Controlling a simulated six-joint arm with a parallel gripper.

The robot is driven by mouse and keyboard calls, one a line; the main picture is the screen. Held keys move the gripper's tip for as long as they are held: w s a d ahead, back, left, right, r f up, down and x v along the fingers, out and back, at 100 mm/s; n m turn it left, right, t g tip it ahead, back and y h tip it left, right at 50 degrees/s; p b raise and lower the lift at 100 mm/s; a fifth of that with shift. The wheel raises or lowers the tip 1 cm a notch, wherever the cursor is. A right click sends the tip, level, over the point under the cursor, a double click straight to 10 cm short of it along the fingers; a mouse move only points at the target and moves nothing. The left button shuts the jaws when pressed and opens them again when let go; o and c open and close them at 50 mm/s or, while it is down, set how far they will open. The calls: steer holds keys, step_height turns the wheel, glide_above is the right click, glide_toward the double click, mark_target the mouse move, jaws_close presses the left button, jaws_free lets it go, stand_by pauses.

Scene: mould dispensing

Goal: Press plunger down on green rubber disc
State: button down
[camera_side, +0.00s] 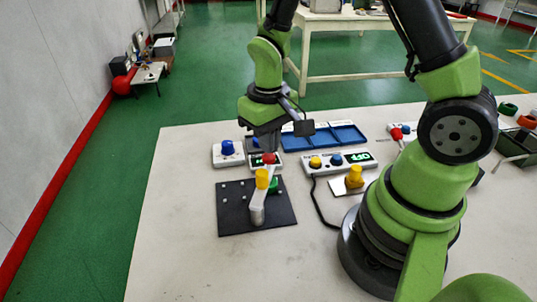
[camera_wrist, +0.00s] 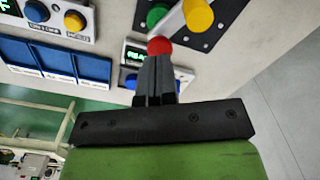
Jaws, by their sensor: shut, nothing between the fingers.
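A pale lever-like press with a red knob (camera_side: 269,158) stands on a black plate (camera_side: 230,213). A yellow cylinder (camera_side: 262,179) sits on its arm, and I take this for the plunger. A green piece (camera_side: 274,186) shows beside it, partly hidden; I cannot tell whether they touch. My gripper (camera_side: 266,149) is shut and points down just above or at the red knob. In the wrist view, the shut fingertips (camera_wrist: 155,58) lie right by the red knob (camera_wrist: 159,46). Contact is unclear. The green piece (camera_wrist: 157,14) and yellow cylinder (camera_wrist: 198,14) show beyond it.
A white box with a blue button (camera_side: 227,147) is left of my gripper. Blue trays (camera_side: 345,134) lie behind. A control box with a lit display (camera_side: 360,157) and a yellow knob on a plate (camera_side: 354,176) stand to the right. The table's front left is clear.

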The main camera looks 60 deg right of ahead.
mark_target(269, 156)
steer(key=shift+f, duration=1.3)
step_height(269, 156, up, 12)
steer(key=shift+r, duration=0.15)
stand_by(1.0)
steer(key=s+a+r+m+t+y, duration=0.1)
steer(key=s+a+r+t+y, duration=0.1)
steer(key=s+a+r+t, duration=0.2)
steer(key=s+r+t, duration=0.3)
steer(key=s+r, duration=0.3)
steer(key=s, duration=0.2)
steer(key=shift+r, duration=0.2)
